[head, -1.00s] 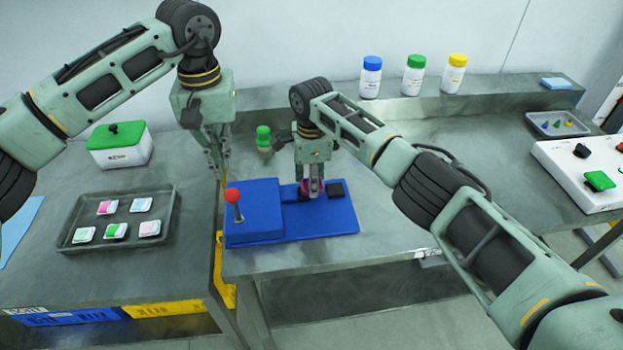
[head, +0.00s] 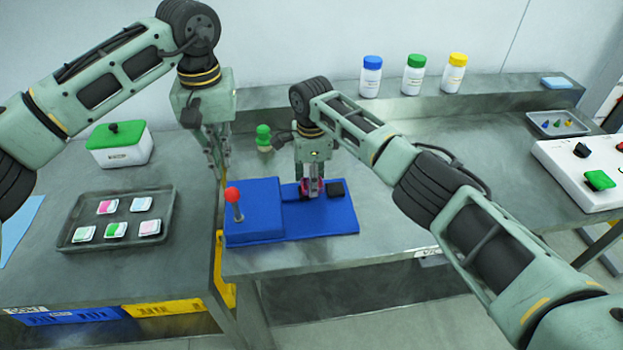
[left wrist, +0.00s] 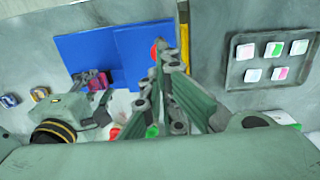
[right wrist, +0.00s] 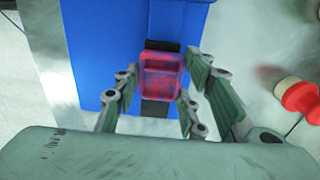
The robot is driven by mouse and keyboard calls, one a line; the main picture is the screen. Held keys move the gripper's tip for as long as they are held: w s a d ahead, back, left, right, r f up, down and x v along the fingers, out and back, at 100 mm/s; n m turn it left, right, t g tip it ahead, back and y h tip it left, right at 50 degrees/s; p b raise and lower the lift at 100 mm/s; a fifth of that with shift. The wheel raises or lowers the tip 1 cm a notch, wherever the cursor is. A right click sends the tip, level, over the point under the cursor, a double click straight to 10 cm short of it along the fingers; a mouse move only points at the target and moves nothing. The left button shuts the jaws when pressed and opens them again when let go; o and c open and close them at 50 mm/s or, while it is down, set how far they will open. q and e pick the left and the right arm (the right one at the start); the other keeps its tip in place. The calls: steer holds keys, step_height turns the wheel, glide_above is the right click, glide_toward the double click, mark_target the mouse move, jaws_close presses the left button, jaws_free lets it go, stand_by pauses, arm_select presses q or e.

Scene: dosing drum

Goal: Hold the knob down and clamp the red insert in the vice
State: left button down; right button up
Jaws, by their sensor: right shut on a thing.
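The blue vice (head: 335,222) stands on the middle bench, with a raised block at its left. A red ball knob (head: 232,195) tops a short metal stem on that block; it also shows in the left wrist view (left wrist: 156,50). My left gripper (head: 222,174) looks shut and empty, above and slightly behind the knob, apart from it in the head view. My right gripper (head: 312,192) is shut on the red insert (right wrist: 160,72), which looks pinkish and translucent, at the vice's dark slot. The fingers partly hide it in the head view; whether it rests on the slot floor I cannot tell.
A green-topped peg (head: 263,138) stands behind the vice; a red-topped one (right wrist: 300,97) shows in the right wrist view. A tray (head: 75,240) of small packets and a green-lidded box (head: 120,150) are at left. Three bottles (head: 413,75) stand on the back ledge.

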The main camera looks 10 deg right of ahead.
mark_target(230, 190)
arm_select(q)
steer(key=shift+f, duration=0.15)
steer(key=shift+f, duration=0.95)
steer(key=shift+f, duration=1.1)
steer(key=shift+f, duration=1.1)
steer(key=shift+f, duration=0.1)
